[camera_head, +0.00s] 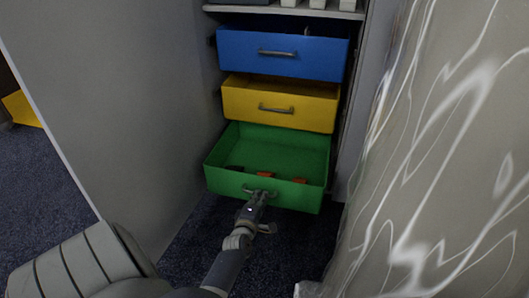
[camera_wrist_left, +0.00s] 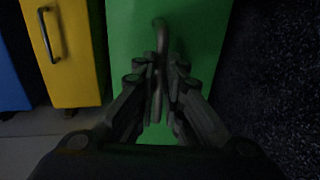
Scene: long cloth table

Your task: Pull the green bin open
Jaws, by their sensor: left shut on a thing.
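The green bin (camera_head: 230,183) is the lowest of three drawers in the cabinet. It is pulled out, so its inside shows, with a few small orange-red things (camera_head: 265,174) lying in it. My left gripper (camera_head: 258,197) is at the handle on the green bin's front. In the left wrist view, the green front (camera_wrist_left: 205,35) fills the middle and my left gripper's fingers (camera_wrist_left: 158,75) are shut on the grey handle (camera_wrist_left: 160,28). My right gripper is not in view.
A yellow bin (camera_head: 240,103) and a blue bin (camera_head: 235,52) sit above it, each with a handle. A grey cabinet side panel (camera_head: 120,90) stands left. A pale patterned cloth (camera_head: 450,150) hangs close on the right. Dark carpet (camera_head: 185,255) lies below.

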